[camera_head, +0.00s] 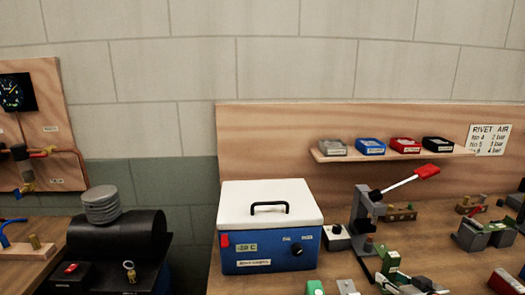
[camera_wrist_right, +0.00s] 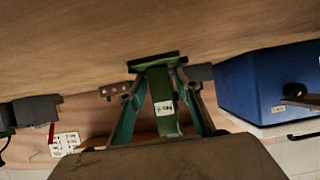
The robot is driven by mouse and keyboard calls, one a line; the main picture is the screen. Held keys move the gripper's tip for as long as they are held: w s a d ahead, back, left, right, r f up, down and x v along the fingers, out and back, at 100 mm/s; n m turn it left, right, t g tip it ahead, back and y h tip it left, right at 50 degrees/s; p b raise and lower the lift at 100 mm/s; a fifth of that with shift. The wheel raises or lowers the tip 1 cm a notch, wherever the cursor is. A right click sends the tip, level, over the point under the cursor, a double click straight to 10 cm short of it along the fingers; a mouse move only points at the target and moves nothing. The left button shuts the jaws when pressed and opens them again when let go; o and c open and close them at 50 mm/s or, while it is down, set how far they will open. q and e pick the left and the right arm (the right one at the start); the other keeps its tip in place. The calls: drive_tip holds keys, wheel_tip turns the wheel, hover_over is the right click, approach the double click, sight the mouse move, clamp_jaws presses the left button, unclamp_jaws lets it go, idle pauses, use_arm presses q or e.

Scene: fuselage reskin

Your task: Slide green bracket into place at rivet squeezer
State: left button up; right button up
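The green bracket (camera_wrist_right: 165,118) with a white label fills the middle of the right wrist view, its flat flange toward the wooden bench top. My right gripper (camera_wrist_right: 160,100) has a finger on each side of it and appears closed on it. In the head view the green bracket (camera_head: 389,262) shows near the bottom, right of centre, with my right gripper (camera_head: 393,280) at it. The rivet squeezer (camera_head: 365,212), a grey press with a red-handled lever, stands just behind and left of the bracket. Contact between them cannot be told. My left gripper is not recognisable in view.
A blue cooler box (camera_head: 270,259) with a white lid stands left of the squeezer. A grey fixture (camera_head: 484,235) stands at the right. A shelf (camera_head: 392,155) holds several small bins. A small green block (camera_head: 315,287) and a red bin (camera_head: 505,282) lie at the front.

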sight(377, 270)
clamp_jaws()
drive_tip(key=shift+w, duration=0.1)
drive_tip(key=shift+w+a, duration=0.15)
drive_tip(key=shift+w, duration=1.65)
drive_tip(key=shift+w+a, duration=0.15)
drive_tip(key=shift+w, duration=1.6)
drive_tip(key=shift+o, duration=1.5)
unclamp_jaws()
